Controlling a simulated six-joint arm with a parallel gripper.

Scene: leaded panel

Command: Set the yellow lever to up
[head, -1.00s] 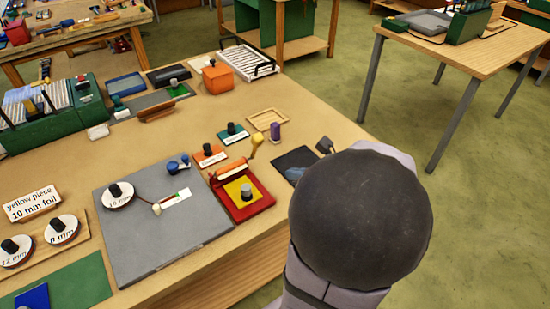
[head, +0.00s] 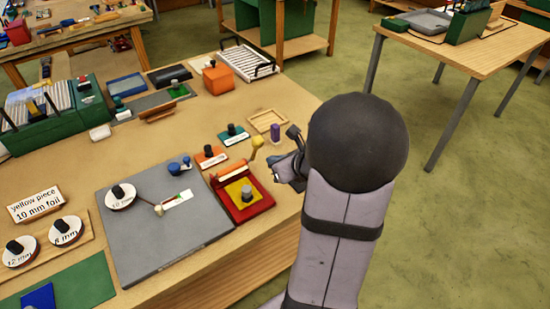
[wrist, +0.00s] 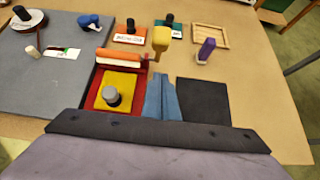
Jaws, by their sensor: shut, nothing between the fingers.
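The yellow lever (head: 257,143) stands at the far right corner of a red tray-like device (head: 247,211), with its knob raised above the table. In the wrist view the yellow lever (wrist: 160,40) is ahead of the fingers, near the picture's middle. My gripper (head: 281,164) is to the right of the red device in the head view, its fingers partly hidden by its own body. In the wrist view my gripper (wrist: 160,78) shows blue-grey fingers shut and empty, apart from the lever knob.
An orange bar (wrist: 118,54) lies across the red device, by a yellow pad (head: 236,190) with a grey knob (head: 246,192). A purple peg (head: 275,132), a wooden frame (head: 268,120) and small labelled blocks (head: 211,156) stand beyond. A dark square (wrist: 203,101) lies right of the fingers.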

